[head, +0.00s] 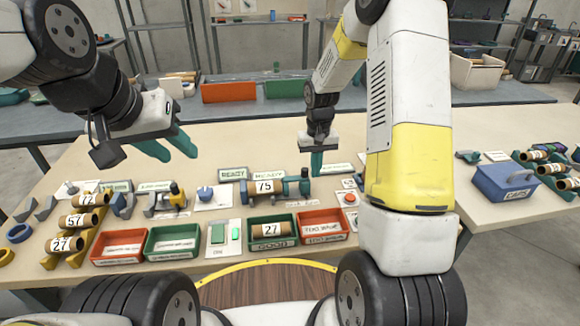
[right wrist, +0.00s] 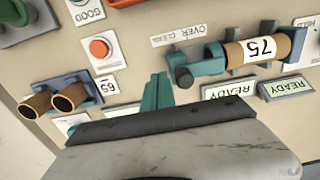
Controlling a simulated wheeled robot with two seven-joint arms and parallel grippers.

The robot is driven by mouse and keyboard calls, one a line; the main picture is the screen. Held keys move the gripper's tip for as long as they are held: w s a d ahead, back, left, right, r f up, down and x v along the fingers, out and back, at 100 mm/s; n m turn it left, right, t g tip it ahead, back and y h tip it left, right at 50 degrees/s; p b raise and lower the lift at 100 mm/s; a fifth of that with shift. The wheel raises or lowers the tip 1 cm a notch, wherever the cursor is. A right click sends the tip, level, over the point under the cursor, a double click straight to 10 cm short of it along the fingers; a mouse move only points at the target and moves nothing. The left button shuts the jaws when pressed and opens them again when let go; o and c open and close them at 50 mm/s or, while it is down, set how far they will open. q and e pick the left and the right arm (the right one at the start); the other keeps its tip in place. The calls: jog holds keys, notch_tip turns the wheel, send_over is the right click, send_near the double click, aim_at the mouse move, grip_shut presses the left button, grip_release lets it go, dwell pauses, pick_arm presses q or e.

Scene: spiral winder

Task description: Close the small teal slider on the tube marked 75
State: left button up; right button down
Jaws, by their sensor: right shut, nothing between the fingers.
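The cardboard tube marked 75 (head: 264,187) lies level in a fixture at mid-table. It also shows in the right wrist view (right wrist: 262,52). A teal slider block (right wrist: 207,60) with a dark knob stands at the tube's end by the OVER CLEAR label. In the head view this block (head: 291,187) is at the tube's right end. I cannot tell whether it touches the tube. My right gripper (head: 317,166) is shut and empty, above the table behind and right of the slider. My left gripper (head: 170,150) is open and empty, raised at the left.
Two READY signs (head: 233,174) stand behind the fixture. In front are a green GOOD tray (head: 272,245) with a tube marked 27 and a red tray (head: 322,238). A red button (head: 350,198) is to the right. Tubes marked 72, 57 and 27 (head: 78,221) sit at left.

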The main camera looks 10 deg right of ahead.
jog(key=shift+a, duration=1.35)
dwell(0.8)
jog(key=shift+d, duration=0.1)
jog(key=shift+d, duration=0.55)
notch_tip(320, 180, up, 7)
dwell(0.8)
jog(key=s+r+t+y, duration=0.1)
jog(key=s+r+t, duration=0.2)
jog(key=s+r, duration=0.9)
jog(key=s+r+t, duration=0.1)
jog(key=s+r, duration=0.2)
jog(key=s, duration=0.3)
jog(key=s+r+t+y, duration=0.1)
jog(key=s+r+t, duration=0.1)
jog(key=s, duration=0.4)
jog(key=shift+s+a+r, duration=0.15)
jog(key=shift+a+r, duration=0.15)
jog(key=shift+r, duration=0.55)
